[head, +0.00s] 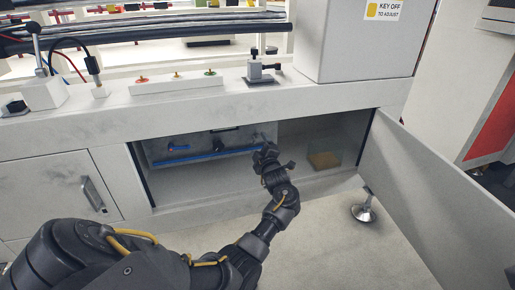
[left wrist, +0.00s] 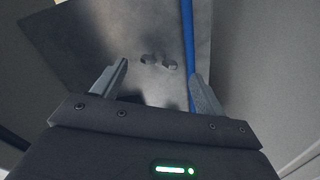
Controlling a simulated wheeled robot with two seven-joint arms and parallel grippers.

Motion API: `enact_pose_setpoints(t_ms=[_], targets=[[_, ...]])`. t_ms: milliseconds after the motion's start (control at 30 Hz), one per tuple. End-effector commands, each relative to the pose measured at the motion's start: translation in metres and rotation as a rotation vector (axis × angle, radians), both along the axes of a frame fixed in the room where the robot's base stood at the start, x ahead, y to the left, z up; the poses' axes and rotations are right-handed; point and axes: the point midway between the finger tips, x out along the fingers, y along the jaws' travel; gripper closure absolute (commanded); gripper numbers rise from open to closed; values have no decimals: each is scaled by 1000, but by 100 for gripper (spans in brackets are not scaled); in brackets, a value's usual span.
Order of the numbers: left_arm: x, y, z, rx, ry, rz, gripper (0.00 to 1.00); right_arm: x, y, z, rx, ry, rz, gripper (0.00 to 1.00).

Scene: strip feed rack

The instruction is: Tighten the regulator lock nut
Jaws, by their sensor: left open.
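My left gripper (head: 264,152) reaches into the open cabinet below the bench. In the left wrist view the gripper (left wrist: 158,85) is open, with nothing between its fingers. A blue tube (left wrist: 187,45) runs along the plate, behind the right finger. In the head view the plate (head: 225,137) stands at the back of the cabinet, with a blue fitting (head: 179,147) and the blue tube (head: 205,155). I cannot make out the regulator or its lock nut.
The cabinet door (head: 425,200) stands open at the right. A yellowish box (head: 324,159) sits in the cabinet's right part. Coloured buttons (head: 177,76) and a small clamp (head: 258,72) are on the bench top.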

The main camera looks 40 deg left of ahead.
Motion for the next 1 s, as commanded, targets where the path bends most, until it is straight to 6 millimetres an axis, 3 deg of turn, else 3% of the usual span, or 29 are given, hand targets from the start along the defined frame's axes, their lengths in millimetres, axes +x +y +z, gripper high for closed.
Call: enact_pose_setpoints(t_ms=[200,567,900,1000], targets=[[14,19,-1,1,0,0,27,-6,6,1,-10,-36,20,37],[16,23,1,1,-1,0,27,-7,7,3,-13,-39,23,37],[16,23,0,1,-1,0,72,-7,7,3,-13,-39,23,37],[16,22,1,2,1,0,72,-7,7,3,-13,-39,22,37]])
